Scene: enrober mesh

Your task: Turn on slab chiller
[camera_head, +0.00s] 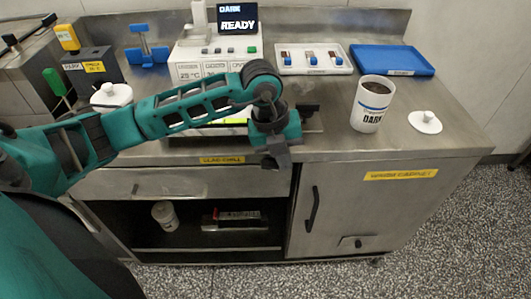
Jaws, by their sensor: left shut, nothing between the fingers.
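A yellow label that seems to read "slab chill" (222,160) is on the front edge of the steel counter. A bright yellow-green patch shows under the arm. No switch or indicator of the chiller can be made out. My left gripper (272,163) is shut and empty, pointing down at the counter's front edge, just right of the label. I cannot tell whether it touches anything. My right gripper is not in view.
A machine with a display reading "DARK READY" (238,20) stands behind my arm. A cup (372,103), lid (425,122), white tray (315,70) and blue tray (392,60) are to the right. Below are an open shelf (190,249) and a warm-cabinet door (365,215).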

